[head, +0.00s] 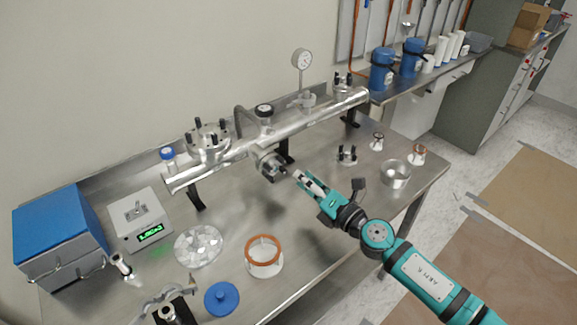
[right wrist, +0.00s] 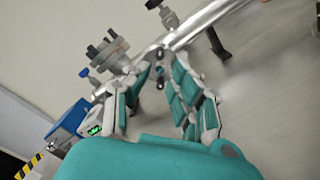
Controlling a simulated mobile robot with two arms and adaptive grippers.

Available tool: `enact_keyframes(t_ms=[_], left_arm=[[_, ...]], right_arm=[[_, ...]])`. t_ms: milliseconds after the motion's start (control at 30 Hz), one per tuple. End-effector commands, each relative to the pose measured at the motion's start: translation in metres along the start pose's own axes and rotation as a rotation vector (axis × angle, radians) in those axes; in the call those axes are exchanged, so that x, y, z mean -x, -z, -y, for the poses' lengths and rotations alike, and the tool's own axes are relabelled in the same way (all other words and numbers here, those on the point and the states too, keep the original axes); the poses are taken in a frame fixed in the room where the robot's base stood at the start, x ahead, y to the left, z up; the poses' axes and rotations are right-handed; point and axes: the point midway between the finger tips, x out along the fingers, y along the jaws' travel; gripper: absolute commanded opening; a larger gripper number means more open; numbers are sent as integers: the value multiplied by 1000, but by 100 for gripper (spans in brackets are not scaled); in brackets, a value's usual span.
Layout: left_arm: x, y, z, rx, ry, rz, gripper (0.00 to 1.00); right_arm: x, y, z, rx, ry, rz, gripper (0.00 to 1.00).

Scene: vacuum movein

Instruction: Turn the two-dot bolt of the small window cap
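The small window cap (head: 271,165) is a round metal flange on a short stub at the front of the long steel tube (head: 300,128). Dark bolts stand on its face, but their dot marks are too small to read. My right gripper (head: 299,177) points at the cap from the right, with its tips close to it. In the right wrist view its two fingers (right wrist: 160,80) are apart, and the cap (right wrist: 160,71) shows between them near the tips. I cannot tell whether a fingertip touches a bolt. My left gripper is not in view.
A larger bolted flange (head: 209,140) and a gauge (head: 302,60) rise from the tube. On the bench are a blue box (head: 60,232), a digital readout (head: 141,220), a clear dish (head: 198,246), a copper-rimmed ring (head: 264,256), a blue lid (head: 221,298) and a steel bowl (head: 395,173).

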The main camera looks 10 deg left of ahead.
Motion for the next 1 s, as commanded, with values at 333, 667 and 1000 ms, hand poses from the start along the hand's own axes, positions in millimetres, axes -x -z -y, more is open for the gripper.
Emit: enact_keyframes(t_ms=[333,667,1000], left_arm=[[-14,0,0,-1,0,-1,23],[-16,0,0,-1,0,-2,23],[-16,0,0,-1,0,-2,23]], right_arm=[[-57,0,1,-1,0,3,23],[-66,-1,0,-1,0,1,23],[-66,0,0,-1,0,1,0]])
